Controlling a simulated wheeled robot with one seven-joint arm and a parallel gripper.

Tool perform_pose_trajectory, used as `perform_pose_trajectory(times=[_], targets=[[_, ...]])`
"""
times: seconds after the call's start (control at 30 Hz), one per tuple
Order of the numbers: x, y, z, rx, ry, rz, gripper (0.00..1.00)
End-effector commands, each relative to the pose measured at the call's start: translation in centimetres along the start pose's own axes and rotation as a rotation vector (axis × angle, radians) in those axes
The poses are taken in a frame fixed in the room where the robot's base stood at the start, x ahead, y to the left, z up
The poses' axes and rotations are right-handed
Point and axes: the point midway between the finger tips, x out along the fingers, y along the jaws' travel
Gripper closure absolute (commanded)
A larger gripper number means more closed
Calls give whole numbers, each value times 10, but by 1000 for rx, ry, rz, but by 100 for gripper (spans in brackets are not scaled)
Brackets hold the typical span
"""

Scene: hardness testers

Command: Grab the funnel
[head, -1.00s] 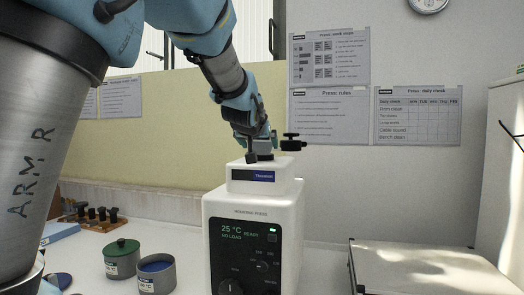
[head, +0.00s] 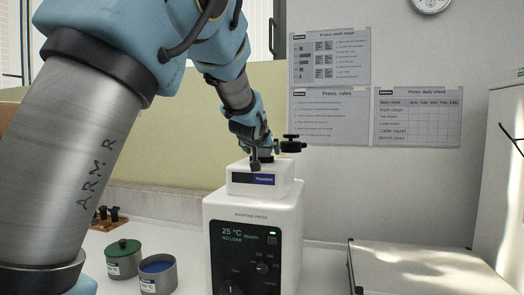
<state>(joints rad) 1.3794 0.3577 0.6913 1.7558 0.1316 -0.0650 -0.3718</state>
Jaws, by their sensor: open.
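My gripper (head: 258,159) is at the top of the white mounting press (head: 253,212), pointing down, close above the press's top block. It is small in the picture and its fingers are dark and partly overlap the press. I cannot pick out a funnel for certain; it may be hidden behind my gripper or arm. I see nothing clearly held. A black knobbed fitting (head: 292,144) stands just right of my gripper at the press top.
A green-lidded pot (head: 123,258) and a blue-topped pot (head: 157,274) stand left of the press. A pale flat-topped case (head: 420,268) is at the right. A dark-pegged wooden rack (head: 105,222) is partly hidden behind my arm.

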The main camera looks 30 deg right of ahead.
Motion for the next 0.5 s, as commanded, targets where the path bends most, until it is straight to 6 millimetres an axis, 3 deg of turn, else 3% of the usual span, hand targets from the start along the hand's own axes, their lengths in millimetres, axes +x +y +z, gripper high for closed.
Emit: perform_pose_trajectory(times=[0.07, 0.5], targets=[[0, 0, 0, 0, 0, 0, 0], [0, 0, 0, 0, 0, 0, 50]])
